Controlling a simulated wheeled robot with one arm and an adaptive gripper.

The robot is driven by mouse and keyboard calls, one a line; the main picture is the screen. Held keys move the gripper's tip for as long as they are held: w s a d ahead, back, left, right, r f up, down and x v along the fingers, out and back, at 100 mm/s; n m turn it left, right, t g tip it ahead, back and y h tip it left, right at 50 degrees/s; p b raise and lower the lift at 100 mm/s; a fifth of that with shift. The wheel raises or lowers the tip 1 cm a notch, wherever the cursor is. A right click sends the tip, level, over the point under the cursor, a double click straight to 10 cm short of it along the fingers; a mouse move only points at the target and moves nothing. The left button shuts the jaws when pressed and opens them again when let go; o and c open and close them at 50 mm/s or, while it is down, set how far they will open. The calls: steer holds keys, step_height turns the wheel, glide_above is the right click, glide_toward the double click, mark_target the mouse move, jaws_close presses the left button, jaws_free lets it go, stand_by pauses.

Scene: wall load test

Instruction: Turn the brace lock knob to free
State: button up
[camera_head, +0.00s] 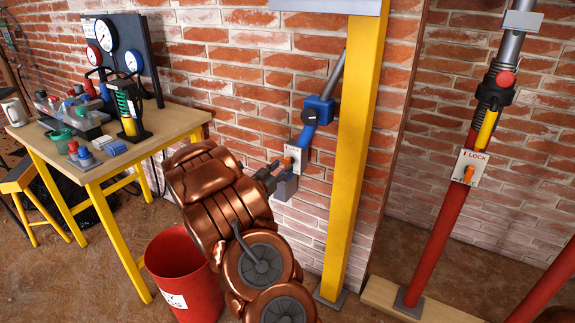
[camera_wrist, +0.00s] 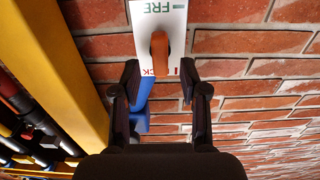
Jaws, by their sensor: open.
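The orange brace lock knob (camera_wrist: 160,52) sits on a white plate (camera_wrist: 148,22) with green "FRE" lettering at the top and partly covered red lettering at the bottom. The knob's long shape runs up and down in the wrist view; I cannot tell surely which mark it points at. The plate (camera_head: 299,153) is on the blue brace on the brick wall, left of a yellow post. My gripper (camera_wrist: 160,82) is open and empty, its fingers either side of and just short of the knob. In the head view my gripper (camera_head: 272,172) is close to the plate, partly hiding it.
The yellow post (camera_head: 352,150) stands just right of the brace. A red prop (camera_head: 440,235) with its own lock plate (camera_head: 463,158) stands farther right. A red bin (camera_head: 180,265) is below my arm. A workbench (camera_head: 180,122) with gauges and tools stands left.

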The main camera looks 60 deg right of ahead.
mark_target(286, 164)
steer(key=shift+w+d, duration=0.1)
steer(key=shift+d, duration=2)
steer(key=shift+c, duration=0.2)
jaws_close()
